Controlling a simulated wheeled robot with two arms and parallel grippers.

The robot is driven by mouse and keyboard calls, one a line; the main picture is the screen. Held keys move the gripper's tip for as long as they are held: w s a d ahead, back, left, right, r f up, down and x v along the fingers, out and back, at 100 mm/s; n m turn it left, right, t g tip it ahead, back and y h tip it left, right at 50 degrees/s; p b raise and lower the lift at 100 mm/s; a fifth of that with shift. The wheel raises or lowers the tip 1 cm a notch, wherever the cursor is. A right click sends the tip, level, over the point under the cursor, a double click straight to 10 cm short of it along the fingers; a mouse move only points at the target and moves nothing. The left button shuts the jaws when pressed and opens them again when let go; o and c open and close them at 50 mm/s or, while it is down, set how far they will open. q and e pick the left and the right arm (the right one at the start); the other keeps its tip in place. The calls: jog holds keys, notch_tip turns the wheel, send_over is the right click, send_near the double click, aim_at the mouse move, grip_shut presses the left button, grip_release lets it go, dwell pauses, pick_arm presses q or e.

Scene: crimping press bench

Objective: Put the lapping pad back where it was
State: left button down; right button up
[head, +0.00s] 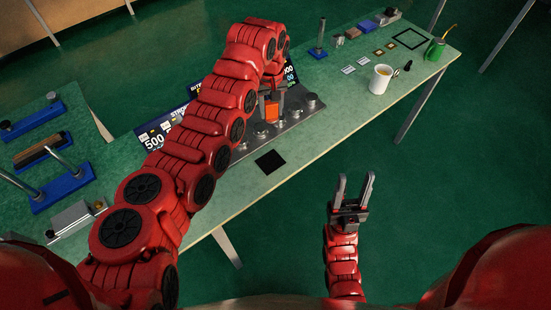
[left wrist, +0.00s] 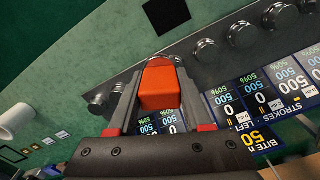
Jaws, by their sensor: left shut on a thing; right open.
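My left gripper (head: 271,97) is shut on an orange block (head: 271,112), which I take to be the lapping pad. In the left wrist view the block (left wrist: 163,92) sits between the two grey fingers (left wrist: 160,78). It appears above the metal strip with knobs (head: 288,122); the exact gap cannot be told. A black square (head: 270,161) lies flat on the green bench in front of the strip and also shows in the left wrist view (left wrist: 166,13). My right gripper (head: 353,186) is open and empty, off the bench's front side.
Display panels (head: 160,133) stand behind the strip. Toward the far right of the bench (head: 335,108) are a white mug (head: 380,79), a green can (head: 435,49), small cards, a black square outline (head: 410,39) and blue-based fixtures. Another bench with blue-based tools (head: 62,190) stands at left.

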pick_arm(q)
jog(key=s+d+f+n+p, duration=0.3)
jog(key=s+d+f+p, duration=0.2)
jog(key=s+d+p, duration=0.3)
jog(key=s+a+f+n+p, duration=0.1)
jog(key=s+a+p, duration=0.15)
jog(key=s, duration=0.45)
jog(key=s+a+f+n+p, duration=0.1)
jog(key=s+f+p, duration=0.15)
jog(key=s, duration=0.45)
jog(key=w+a, duration=0.1)
jog(key=w, duration=0.3)
jog(key=w+a, duration=0.2)
jog(key=w, duration=0.3)
jog(key=w+a, duration=0.1)
jog(key=w, duration=0.3)
jog(key=shift+w+a+f, duration=0.1)
jog(key=shift+w+a, duration=0.05)
jog(key=shift+a, duration=0.1)
jog(key=shift+w+a+f, duration=0.25)
jog(key=shift+w+f, duration=0.05)
jog(key=shift+w, duration=0.6)
jog(key=shift+s+f+p, duration=0.15)
jog(key=shift+f+p, duration=0.3)
jog(key=shift+f, duration=1.3)
